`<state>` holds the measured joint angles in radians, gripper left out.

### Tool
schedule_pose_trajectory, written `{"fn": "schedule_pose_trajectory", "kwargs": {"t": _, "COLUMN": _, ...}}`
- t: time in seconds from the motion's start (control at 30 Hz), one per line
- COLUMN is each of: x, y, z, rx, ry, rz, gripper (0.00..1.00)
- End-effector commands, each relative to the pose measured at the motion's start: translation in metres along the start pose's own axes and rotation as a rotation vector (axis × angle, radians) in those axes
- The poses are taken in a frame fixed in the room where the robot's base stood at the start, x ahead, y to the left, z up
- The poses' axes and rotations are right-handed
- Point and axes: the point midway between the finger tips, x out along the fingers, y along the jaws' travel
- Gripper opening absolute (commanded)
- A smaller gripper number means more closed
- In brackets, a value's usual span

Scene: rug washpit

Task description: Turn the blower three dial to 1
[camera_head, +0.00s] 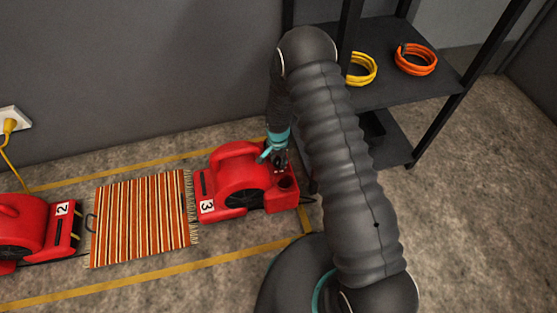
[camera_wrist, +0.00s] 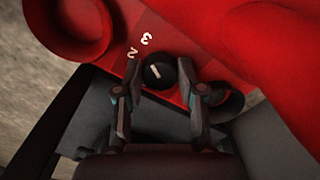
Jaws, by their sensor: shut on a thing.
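Blower three (camera_head: 240,180) is the red blower with a white "3" label, standing on the floor mid-picture in the head view. Its black dial (camera_wrist: 158,72) shows in the wrist view, with a short white pointer mark on its face. White numerals "3" and "2" are printed on the red panel (camera_wrist: 175,50) to the dial's upper left; no "1" is visible. My gripper (camera_wrist: 160,86) is shut on the dial, one finger on each side.
A striped rug (camera_head: 140,218) lies left of blower three, and blower two (camera_head: 25,235) stands beyond it. A black shelf (camera_head: 400,95) with a yellow hose coil (camera_head: 362,69) and an orange one (camera_head: 416,59) stands right. Yellow floor lines (camera_head: 150,283) surround the rug.

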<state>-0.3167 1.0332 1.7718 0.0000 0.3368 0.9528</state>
Motion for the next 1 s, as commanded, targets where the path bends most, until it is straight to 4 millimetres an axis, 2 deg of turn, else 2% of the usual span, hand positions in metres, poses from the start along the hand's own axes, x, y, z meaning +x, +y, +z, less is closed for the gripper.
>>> {"fn": "schedule_pose_trajectory", "kwargs": {"t": 0.27, "x": 0.0010, "y": -0.0005, "z": 0.0000, "rx": -0.046, "ry": 0.001, "rz": -0.001, "gripper": 0.04}}
{"fn": "schedule_pose_trajectory", "kwargs": {"t": 0.47, "x": 0.0022, "y": -0.0006, "z": 0.0000, "rx": -0.161, "ry": 0.001, "rz": -0.001, "gripper": 0.04}}
{"fn": "schedule_pose_trajectory", "kwargs": {"t": 1.0, "x": 0.0022, "y": -0.0008, "z": -0.0001, "rx": -0.660, "ry": 0.001, "rz": -0.001, "gripper": 0.04}}
